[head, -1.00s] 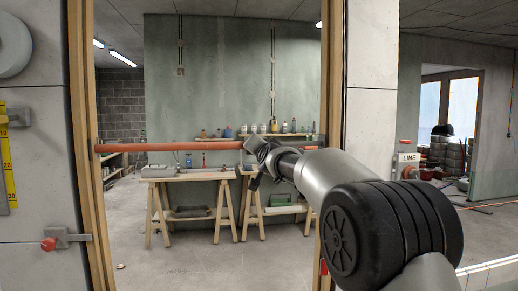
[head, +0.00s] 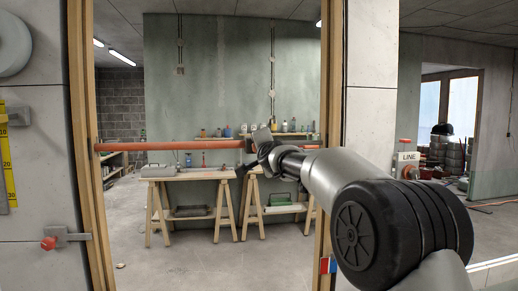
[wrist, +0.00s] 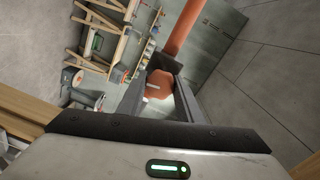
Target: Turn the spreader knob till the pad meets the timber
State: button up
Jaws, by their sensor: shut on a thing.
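The spreader bar (head: 185,146) is an orange tube lying level across the opening, from the left timber (head: 86,180) towards the right timber (head: 331,70). My gripper (head: 256,150) is at the bar's right part, and its fingers and wrist cover some of it. In the wrist view the orange knob (wrist: 160,90), with a pale bar-shaped mark, sits between the two dark fingers of my gripper (wrist: 160,82), which is shut on it. The bar also shows beyond the knob (wrist: 186,28). I cannot make out the pad or any gap at the right timber.
Trestle workbenches (head: 188,174) with tools stand beyond the opening. A red-tipped latch (head: 50,243) sticks out at the left wall. The floor inside the opening (head: 190,262) is mostly clear.

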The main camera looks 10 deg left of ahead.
jog(key=shift+r, duration=0.1)
jog(key=o, duration=1)
jog(key=shift+o, duration=0.2)
jog(key=shift+s, duration=0.1)
jog(key=b+v, duration=0.7)
jog(key=v, duration=1)
jog(key=shift+s+d, duration=0.1)
jog(key=shift+s, duration=0.05)
